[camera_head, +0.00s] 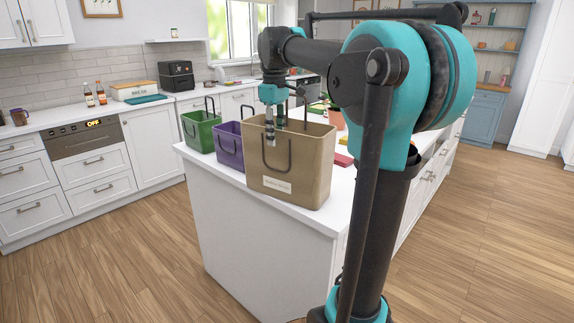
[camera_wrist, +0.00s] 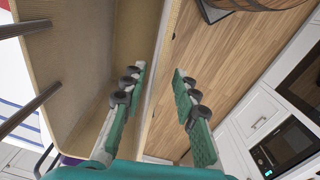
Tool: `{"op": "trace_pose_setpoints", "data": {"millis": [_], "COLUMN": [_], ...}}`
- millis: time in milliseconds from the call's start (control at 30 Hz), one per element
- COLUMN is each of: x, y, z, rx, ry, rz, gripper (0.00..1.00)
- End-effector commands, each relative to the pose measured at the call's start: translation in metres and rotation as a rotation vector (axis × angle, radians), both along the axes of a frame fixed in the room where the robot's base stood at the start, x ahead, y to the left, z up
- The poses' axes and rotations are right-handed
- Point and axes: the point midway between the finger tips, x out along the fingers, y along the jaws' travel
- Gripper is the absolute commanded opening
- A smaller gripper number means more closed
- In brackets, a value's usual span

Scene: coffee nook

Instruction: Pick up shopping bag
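A tan shopping bag (camera_head: 315,170) with dark loop handles and a small pale label stands upright on the white counter, at its near end. My gripper (camera_head: 275,130) points down at the bag's front rim. In the wrist view, my gripper (camera_wrist: 158,74) is open, with its two green-padded fingers apart. The rim of the bag (camera_wrist: 160,65) runs between them, one finger on the inner side and one on the outer side. Neither finger clearly presses on the wall. The bag's inside looks empty where it shows.
A purple bag (camera_head: 228,150) and a green bag (camera_head: 200,136) stand left of the tan bag, the purple one close beside it. A red item (camera_head: 343,160) lies to the right on the white counter (camera_head: 328,222). The wooden floor (camera_head: 130,245) around the counter is clear.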

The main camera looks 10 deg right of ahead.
Motion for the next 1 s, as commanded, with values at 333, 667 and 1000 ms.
{"op": "trace_pose_setpoints", "data": {"millis": [333, 667, 1000], "x": [0.001, 0.003, 0.003], "y": [-0.001, -0.006, -0.006], "z": [-0.031, -0.073, -0.078], "rx": [0.0, 0.0, 0.0], "ry": [0.0, 0.0, 0.0], "rz": [-0.001, 0.0, 0.0], "gripper": [0.29, 0.29, 0.26]}}
